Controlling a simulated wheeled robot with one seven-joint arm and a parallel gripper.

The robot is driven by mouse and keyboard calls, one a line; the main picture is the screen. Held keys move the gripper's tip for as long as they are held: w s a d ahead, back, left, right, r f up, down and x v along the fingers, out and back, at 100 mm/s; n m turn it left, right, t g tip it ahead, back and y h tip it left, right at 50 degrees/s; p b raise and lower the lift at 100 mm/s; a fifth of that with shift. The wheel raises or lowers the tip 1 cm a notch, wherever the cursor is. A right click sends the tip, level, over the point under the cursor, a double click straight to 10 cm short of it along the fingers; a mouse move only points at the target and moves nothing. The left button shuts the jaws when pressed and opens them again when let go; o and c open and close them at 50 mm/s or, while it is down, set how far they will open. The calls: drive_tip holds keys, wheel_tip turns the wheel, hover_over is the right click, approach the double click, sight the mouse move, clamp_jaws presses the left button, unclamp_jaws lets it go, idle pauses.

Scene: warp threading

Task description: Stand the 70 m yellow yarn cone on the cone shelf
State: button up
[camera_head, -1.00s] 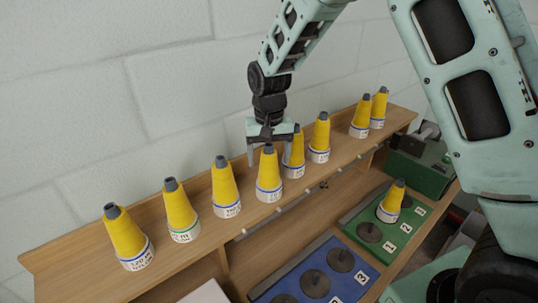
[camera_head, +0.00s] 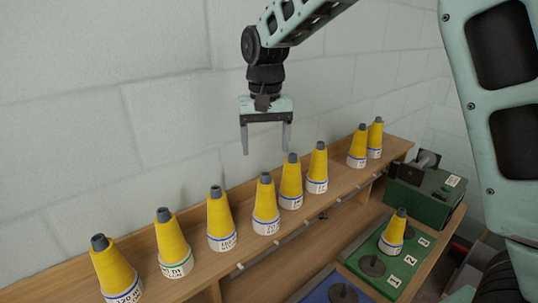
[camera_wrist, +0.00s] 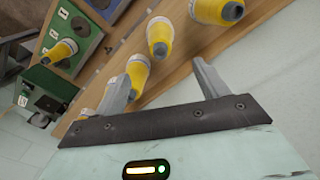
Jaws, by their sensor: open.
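Several yellow yarn cones stand upright in a row on the wooden cone shelf (camera_head: 205,268).
Another yellow cone (camera_head: 394,230) stands on a green board with numbered discs (camera_head: 372,265). A blue board (camera_head: 318,292) lies beside it. A pale block wall (camera_head: 120,120) rises behind the shelf.

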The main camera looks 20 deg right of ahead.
drive_tip(key=shift+r, duration=0.15)
drive_tip(key=s+a+f+n+y, duration=0.15)
drive_tip(key=s+a+n, duration=0.5)
drive_tip(key=s, duration=0.75)
drive_tip(key=s+f+n, duration=0.2)
drive_tip(key=s, duration=0.6)
drive_tip(key=s+f+n, duration=0.1)
drive_tip(key=s+f, duration=0.2)
drive_tip(key=s, duration=0.6)
drive_tip(key=shift+a+f+n+h, duration=0.35)
drive_tip(key=shift+a+h, duration=0.1)
